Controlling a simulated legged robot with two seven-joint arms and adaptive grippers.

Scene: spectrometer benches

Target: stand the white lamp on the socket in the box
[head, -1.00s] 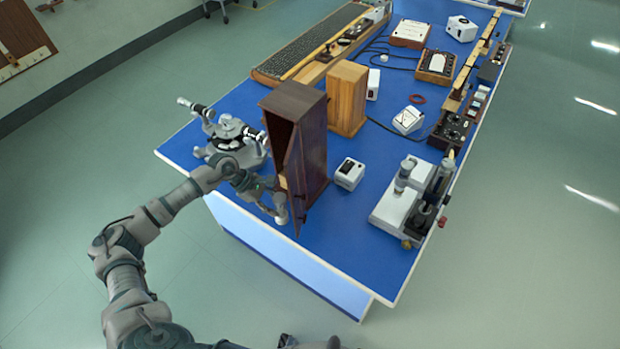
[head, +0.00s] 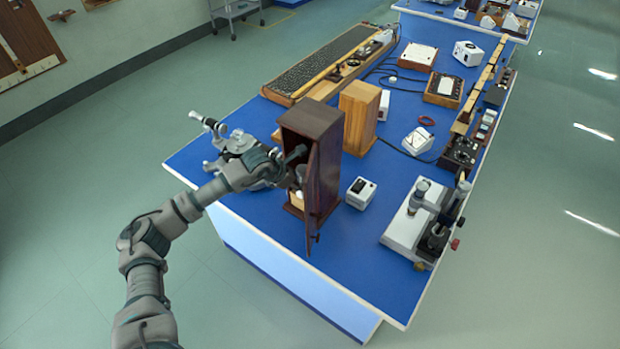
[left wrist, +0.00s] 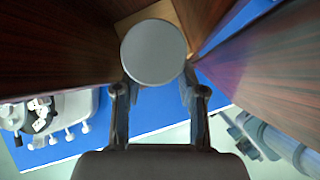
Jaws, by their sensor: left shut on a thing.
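The dark wooden box (head: 328,150) stands upright on the blue bench, its door swung open toward me. My left gripper (head: 298,180) is at the box's open front, shut on the white lamp (head: 297,194). In the left wrist view, the lamp's round pale top (left wrist: 153,52) lies between the fingers of my left gripper (left wrist: 158,90), with dark wooden walls on both sides. A light wooden block (head: 297,203) shows low in the box; the lamp hides much of it in the wrist view. I cannot tell whether the lamp touches the socket. My right gripper is not in view.
A grey instrument (head: 240,155) stands left of the box, close to my left arm. A light wooden box (head: 359,118) is behind it, a small white box (head: 361,193) to its right. A grey instrument (head: 428,220) stands at the right edge. Bare blue bench lies in front.

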